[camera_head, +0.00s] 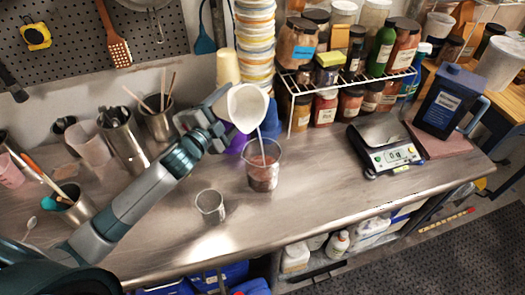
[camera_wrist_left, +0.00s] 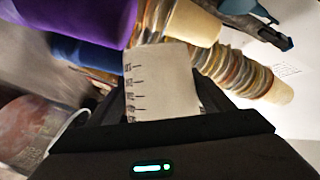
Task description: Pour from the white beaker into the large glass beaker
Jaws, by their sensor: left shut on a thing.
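The white beaker (camera_head: 247,104) is held in my left gripper (camera_head: 226,108), tilted with its mouth toward the camera in the head view. In the left wrist view, the white beaker (camera_wrist_left: 163,84) shows dark graduation marks between the dark fingers. The large glass beaker (camera_head: 263,172) stands upright on the bench below it, with reddish-brown contents. A thin pale streak, like a stream, runs from the white beaker's lip down into the glass beaker's mouth. The glass beaker (camera_wrist_left: 38,122) is partly visible at the left of the wrist view. My right gripper is not in view.
A small empty-looking glass (camera_head: 210,206) stands in front, left of the large beaker. A tall stack of tubs (camera_head: 256,45), a purple container (camera_head: 237,143) and a jar rack (camera_head: 345,82) are behind. A scale (camera_head: 384,148) sits to the right.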

